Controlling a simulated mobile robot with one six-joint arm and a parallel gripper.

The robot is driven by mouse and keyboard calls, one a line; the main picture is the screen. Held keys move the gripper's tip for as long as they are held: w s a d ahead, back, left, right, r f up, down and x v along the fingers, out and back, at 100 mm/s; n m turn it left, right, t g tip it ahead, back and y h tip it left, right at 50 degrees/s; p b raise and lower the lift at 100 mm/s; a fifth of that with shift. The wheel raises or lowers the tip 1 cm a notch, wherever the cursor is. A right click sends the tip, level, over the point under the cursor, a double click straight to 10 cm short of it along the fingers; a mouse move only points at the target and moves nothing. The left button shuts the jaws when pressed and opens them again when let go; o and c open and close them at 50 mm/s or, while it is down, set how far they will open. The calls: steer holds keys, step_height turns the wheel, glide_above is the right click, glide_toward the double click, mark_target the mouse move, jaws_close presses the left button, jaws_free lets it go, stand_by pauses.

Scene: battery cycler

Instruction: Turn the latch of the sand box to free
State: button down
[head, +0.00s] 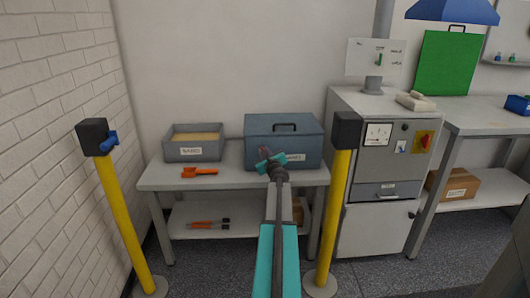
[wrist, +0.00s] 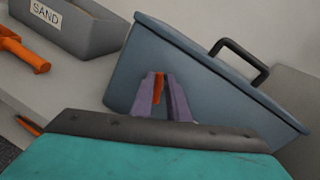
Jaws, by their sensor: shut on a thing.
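A blue-grey lidded box (head: 303,146) stands on the bench, with a dark handle on top; its front label is mostly hidden by my gripper. It also fills the middle of the wrist view (wrist: 200,82). My gripper (head: 264,153) is at the box's front face. In the wrist view its two purple fingers (wrist: 163,92) are shut on a small orange piece (wrist: 157,88), which looks like the latch on the box front. Most of the latch is hidden between the fingers, so I cannot tell its turn position. The lid looks closed.
An open grey bin labelled SAND (wrist: 60,27) stands left of the box, with an orange scoop (head: 200,171) in front. Yellow posts (head: 123,220) (head: 331,215) flank my arm. A grey cabinet (head: 375,235) stands right of the bench (head: 160,181).

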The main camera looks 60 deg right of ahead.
steer(key=shift+w+a+f+n+g+h+p, duration=0.15)
steer(key=shift+n+g+p, duration=0.4)
steer(key=shift+n+p, duration=1)
steer(key=shift+w+a+f+n+g+h+p, duration=0.1)
steer(key=shift+w+a+f+n+g+p, duration=0.35)
steer(key=shift+n, duration=1.85)
steer(key=shift+f+n+g+h+p, duration=0.1)
steer(key=shift+n+g+p, duration=0.5)
steer(key=shift+n+p, duration=1.05)
steer(key=shift+n, duration=0.4)
steer(key=c, duration=1.8)
jaws_free()
steer(key=shift+d, duration=0.15)
steer(key=shift+c, duration=0.2)
steer(key=shift+r, duration=0.1)
steer(key=shift+s, duration=0.1)
